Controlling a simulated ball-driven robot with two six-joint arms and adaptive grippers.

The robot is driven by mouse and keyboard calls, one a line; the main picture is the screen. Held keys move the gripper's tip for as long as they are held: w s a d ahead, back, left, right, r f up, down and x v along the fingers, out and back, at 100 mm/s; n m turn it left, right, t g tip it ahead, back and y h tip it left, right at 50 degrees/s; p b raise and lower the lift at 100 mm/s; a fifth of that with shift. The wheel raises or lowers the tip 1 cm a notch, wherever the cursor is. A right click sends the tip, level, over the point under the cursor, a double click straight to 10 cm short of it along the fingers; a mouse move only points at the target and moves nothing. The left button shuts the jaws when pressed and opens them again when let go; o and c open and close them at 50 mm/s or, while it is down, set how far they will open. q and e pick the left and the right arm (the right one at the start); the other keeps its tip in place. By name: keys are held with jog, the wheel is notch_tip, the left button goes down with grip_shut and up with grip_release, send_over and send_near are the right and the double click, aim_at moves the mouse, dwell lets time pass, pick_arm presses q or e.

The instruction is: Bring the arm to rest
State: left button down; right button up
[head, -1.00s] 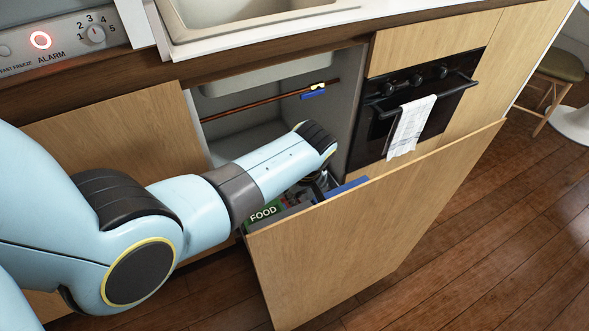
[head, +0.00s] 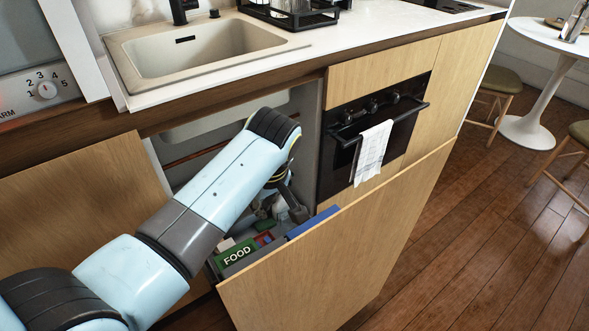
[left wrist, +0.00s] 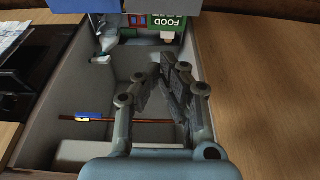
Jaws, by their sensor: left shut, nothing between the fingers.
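My left arm (head: 215,195) is light blue with dark joints and reaches from the lower left across the open cabinet. My left gripper (head: 298,212) points down over the pulled-out drawer, behind the top edge of its wooden front (head: 345,240). In the left wrist view its dark fingers (left wrist: 168,72) are shut with nothing between them. Below them the grey drawer or cabinet interior shows. I cannot tell whether the fingertips touch anything. My right gripper is not in view.
The drawer holds a green FOOD box (head: 236,252), a blue item (head: 314,222) and other small things. A copper pipe (left wrist: 140,121) runs inside the cabinet. The oven (head: 375,120) with a towel (head: 372,152) stands right. The sink (head: 200,50) is above. Open floor (head: 480,230) lies right.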

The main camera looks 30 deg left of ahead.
pick_arm(q)
jog(key=s+r+m+t+h, duration=0.1)
jog(key=s+r+m, duration=0.55)
jog(key=s, duration=0.45)
jog(key=s+r+m+t+h, duration=0.1)
jog(key=s+r+m, duration=0.55)
jog(key=s, duration=0.35)
jog(key=s+a+f+g, duration=0.1)
jog(key=s+a+f, duration=0.1)
jog(key=f, duration=1.3)
jog(key=s+a+f, duration=0.2)
jog(key=f, duration=1.2)
jog(key=s+f+g, duration=0.1)
jog(key=s+f, duration=1.3)
jog(key=s, duration=0.2)
jog(key=shift+s+a+f+b, duration=0.2)
jog(key=shift+s+b, duration=0.1)
jog(key=shift+b, duration=0.15)
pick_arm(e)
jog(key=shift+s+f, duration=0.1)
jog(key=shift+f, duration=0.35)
pick_arm(q)
jog(key=shift+g, duration=0.3)
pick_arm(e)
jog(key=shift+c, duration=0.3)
